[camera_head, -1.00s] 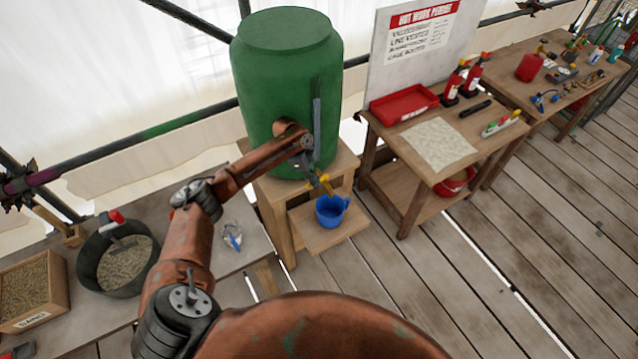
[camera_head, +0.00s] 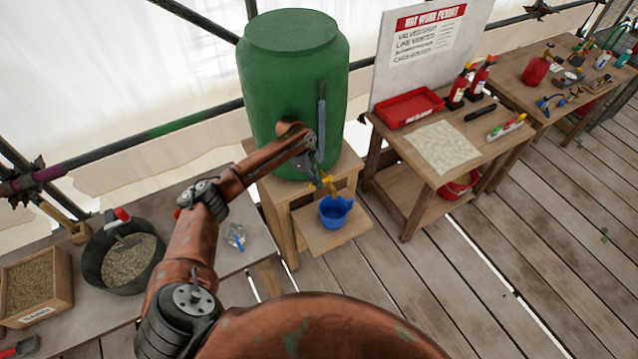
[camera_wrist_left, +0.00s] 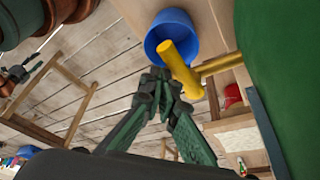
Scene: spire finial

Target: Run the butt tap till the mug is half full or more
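The green water butt (camera_head: 292,75) stands on a wooden stand, with a yellow tap (camera_head: 331,187) low on its front. The blue mug (camera_head: 335,212) stands upright on a low shelf under the tap. In the left wrist view the yellow tap (camera_wrist_left: 180,68) crosses in front of the mug (camera_wrist_left: 172,24). My left gripper (camera_head: 318,180) is at the tap; in the left wrist view its fingertips (camera_wrist_left: 160,82) are together right beside the yellow lever, with nothing seen between them. I cannot tell if they touch it. No stream shows, and the mug's water level cannot be made out. My right gripper is out of view.
A black bucket of grain (camera_head: 125,262) and a wooden box (camera_head: 35,288) sit on the left bench. The plank floor (camera_head: 440,280) at front right is clear.

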